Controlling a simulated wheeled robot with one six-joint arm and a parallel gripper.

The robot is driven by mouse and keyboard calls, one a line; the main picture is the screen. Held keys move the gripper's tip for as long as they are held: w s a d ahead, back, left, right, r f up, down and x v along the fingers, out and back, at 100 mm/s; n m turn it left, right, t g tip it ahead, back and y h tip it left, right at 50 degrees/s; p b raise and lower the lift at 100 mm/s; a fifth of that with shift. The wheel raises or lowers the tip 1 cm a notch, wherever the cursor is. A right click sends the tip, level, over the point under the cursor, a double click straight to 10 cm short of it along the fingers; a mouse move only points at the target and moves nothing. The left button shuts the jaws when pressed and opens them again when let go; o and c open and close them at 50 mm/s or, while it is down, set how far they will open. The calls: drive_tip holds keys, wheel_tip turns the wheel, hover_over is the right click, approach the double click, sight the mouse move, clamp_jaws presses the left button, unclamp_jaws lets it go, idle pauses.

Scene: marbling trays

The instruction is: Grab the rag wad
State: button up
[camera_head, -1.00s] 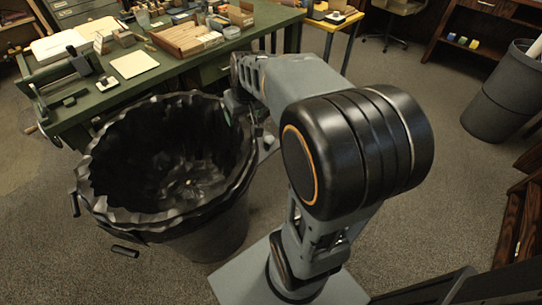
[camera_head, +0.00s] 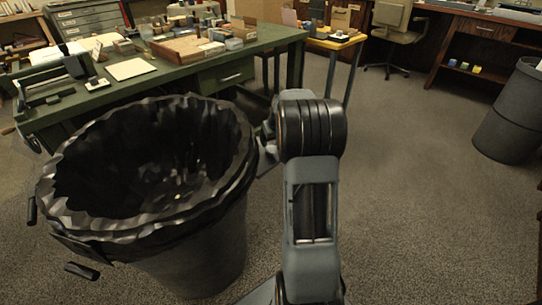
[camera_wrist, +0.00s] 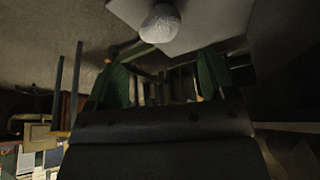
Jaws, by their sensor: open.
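A pale rounded lump, which looks like the rag wad (camera_wrist: 160,23), is at the top centre of the wrist view. It rests on or against a light grey flat surface (camera_wrist: 200,28). In the head view, a small pale patch beside my arm may be the same lump, but it is mostly hidden. My gripper (camera_wrist: 160,80) is open and empty, with the lump ahead of it and apart from it. In the head view my gripper is largely hidden behind my arm.
A large black-lined bin (camera_head: 215,245) stands left of my arm. Behind it is a green workbench (camera_head: 130,95) with boxes and tools. A yellow table (camera_head: 335,43) and a chair (camera_head: 390,35) stand farther back. A grey bin (camera_head: 510,120) is at right. Carpet between is clear.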

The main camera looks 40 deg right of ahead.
sight(271, 148)
drive_tip(key=shift+a+b+x, duration=0.2)
drive_tip(key=shift+b+x, duration=1.45)
drive_tip(key=shift+x, duration=2.1)
drive_tip(key=shift+s, duration=0.2)
drive_tip(key=shift+c, duration=0.4)
drive_tip(key=c, duration=0.9)
